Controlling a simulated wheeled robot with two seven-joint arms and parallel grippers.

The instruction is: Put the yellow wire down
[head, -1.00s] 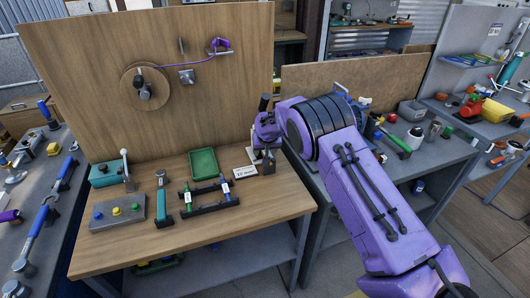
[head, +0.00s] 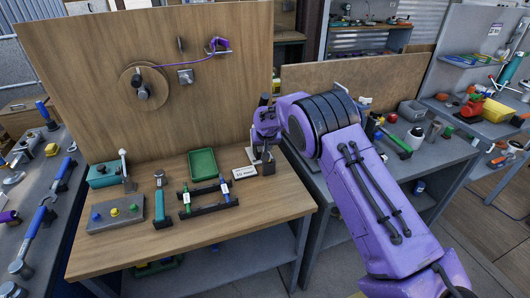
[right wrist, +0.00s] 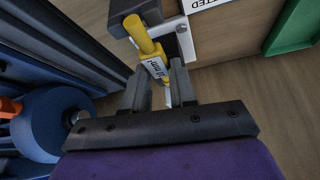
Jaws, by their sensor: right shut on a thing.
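The yellow wire (right wrist: 157,55), a short thick piece with a white printed label, is between the fingers of my right gripper (right wrist: 160,82) in the right wrist view. The gripper is shut on it. Its upper end lies against a dark block (right wrist: 122,12); I cannot tell whether they touch. In the head view my right gripper (head: 265,165) is low over the right end of the wooden bench (head: 150,240), beside a small white sign (head: 244,172). The wire cannot be made out there. My left gripper is not in view.
A green tray (head: 203,163) lies left of the sign. A black rack (head: 209,211) holds a green and a blue wire. A teal-handled hammer (head: 161,205) and a button box (head: 115,214) are further left. A wooden panel (head: 60,80) stands behind.

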